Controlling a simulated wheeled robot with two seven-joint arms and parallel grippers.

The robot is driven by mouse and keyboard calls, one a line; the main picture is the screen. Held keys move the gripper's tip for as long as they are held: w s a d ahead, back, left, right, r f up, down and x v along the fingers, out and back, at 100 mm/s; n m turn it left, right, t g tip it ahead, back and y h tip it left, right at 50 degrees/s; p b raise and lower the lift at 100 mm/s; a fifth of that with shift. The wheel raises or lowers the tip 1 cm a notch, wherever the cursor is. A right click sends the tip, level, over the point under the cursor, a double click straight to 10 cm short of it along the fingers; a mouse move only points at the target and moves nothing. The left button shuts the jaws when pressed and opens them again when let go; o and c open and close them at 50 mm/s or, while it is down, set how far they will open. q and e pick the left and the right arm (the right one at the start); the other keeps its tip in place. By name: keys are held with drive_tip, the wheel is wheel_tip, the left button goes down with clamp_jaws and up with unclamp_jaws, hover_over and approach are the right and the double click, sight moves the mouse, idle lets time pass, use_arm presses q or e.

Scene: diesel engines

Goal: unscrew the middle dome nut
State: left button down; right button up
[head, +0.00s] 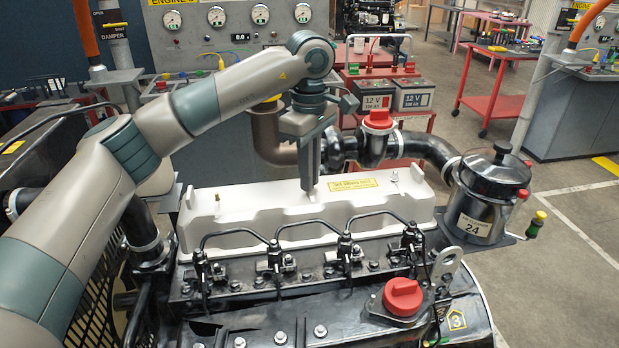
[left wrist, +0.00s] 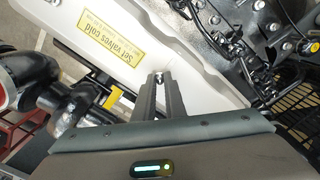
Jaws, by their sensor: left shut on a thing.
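The white rocker cover (head: 255,208) lies along the top of the engine, with a yellow label (head: 353,184) that also shows in the left wrist view (left wrist: 110,37). My left gripper (head: 311,190) points straight down at the cover's middle, just left of the label. Its fingers (left wrist: 159,82) are shut on the middle dome nut (left wrist: 159,75), a small shiny cap at their tips. In the head view the fingers mostly hide this nut. My right gripper is not in view.
Black injector pipes (head: 285,228) run along the cover's near side. A red cap (head: 403,296) sits in front, and a dark metal canister (head: 490,185) stands at the right. A thick pipe with a red cap (head: 379,118) passes behind. A red cart with batteries (head: 413,95) stands farther back.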

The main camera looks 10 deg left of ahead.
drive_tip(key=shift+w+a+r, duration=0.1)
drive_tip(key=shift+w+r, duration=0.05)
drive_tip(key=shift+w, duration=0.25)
use_arm(q)
drive_tip(key=shift+r, duration=0.2)
